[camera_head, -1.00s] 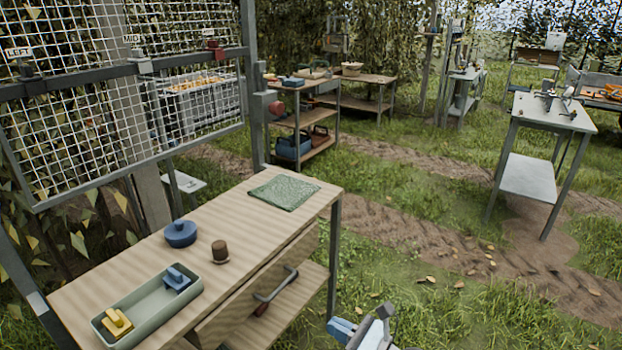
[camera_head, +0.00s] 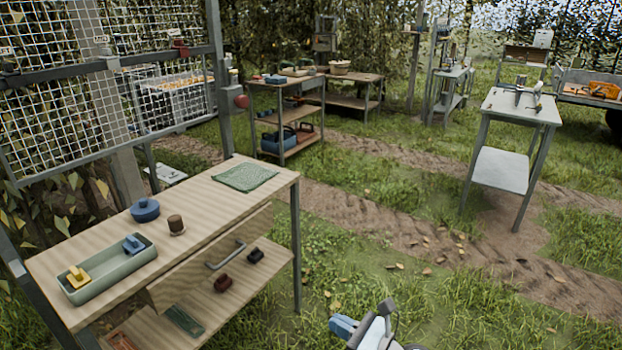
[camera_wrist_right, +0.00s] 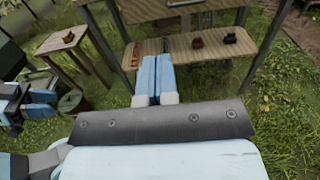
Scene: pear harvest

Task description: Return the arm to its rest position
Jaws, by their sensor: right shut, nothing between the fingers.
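My right gripper (camera_head: 343,327) shows at the bottom of the head view, over the grass, to the right of the wooden workbench (camera_head: 205,195). In the right wrist view its two light blue fingers (camera_wrist_right: 154,78) lie side by side, shut, with nothing between them. They point toward the workbench's lower shelf (camera_wrist_right: 190,47) and appear apart from it. My left gripper is not seen in the head view.
The workbench bears a green tray (camera_head: 108,272) with a yellow and a blue piece, a blue lidded pot (camera_head: 145,211), a brown knob-shaped piece (camera_head: 176,224) and a green mat (camera_head: 245,177). A grey table (camera_head: 520,108) stands at right.

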